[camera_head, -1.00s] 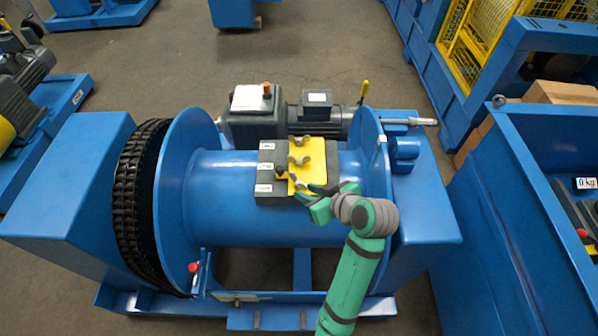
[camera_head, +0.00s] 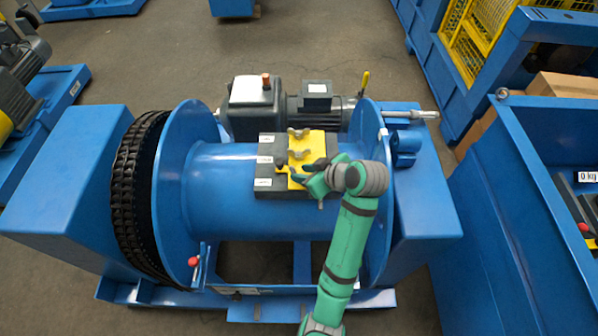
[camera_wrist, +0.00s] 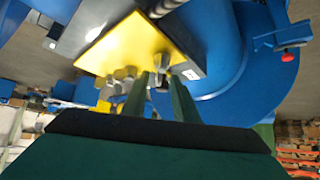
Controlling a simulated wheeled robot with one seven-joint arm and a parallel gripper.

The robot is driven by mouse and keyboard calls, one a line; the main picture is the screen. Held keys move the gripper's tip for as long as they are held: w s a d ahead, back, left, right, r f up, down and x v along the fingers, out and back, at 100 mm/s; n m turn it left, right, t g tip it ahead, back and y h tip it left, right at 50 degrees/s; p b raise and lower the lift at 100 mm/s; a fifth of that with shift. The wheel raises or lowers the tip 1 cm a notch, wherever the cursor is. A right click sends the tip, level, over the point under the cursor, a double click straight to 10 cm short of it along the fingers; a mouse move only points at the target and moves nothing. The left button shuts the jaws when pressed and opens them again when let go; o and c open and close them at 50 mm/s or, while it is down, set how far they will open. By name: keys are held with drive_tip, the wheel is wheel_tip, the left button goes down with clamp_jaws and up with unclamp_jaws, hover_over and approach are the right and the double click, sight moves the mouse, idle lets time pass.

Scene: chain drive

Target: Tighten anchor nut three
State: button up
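A yellow plate (camera_head: 318,146) lies on a dark block (camera_head: 265,150) with white labels, on top of the blue drum (camera_head: 225,168). A metal wing nut (camera_head: 299,132) stands at the far end of the plate, and another (camera_head: 299,154) near its middle. The near end is partly hidden by my gripper (camera_head: 302,174), which reaches in from the right, low over the plate. In the wrist view the two green fingers (camera_wrist: 158,84) are apart. A metal nut (camera_wrist: 160,62) shows just beyond and between their tips; contact cannot be made out. The yellow plate (camera_wrist: 125,45) also shows there.
Blue drum flanges (camera_head: 178,205) stand on both sides of the drum, with a black chain (camera_head: 135,185) at the left. A grey motor (camera_head: 330,110) sits behind. A red-knobbed lever (camera_head: 193,261) is at the front left. A blue bin (camera_head: 510,205) stands at the right.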

drive_tip(key=shift+x, duration=1.5)
clamp_jaws()
drive_tip(key=shift+s+d+f, duration=0.1)
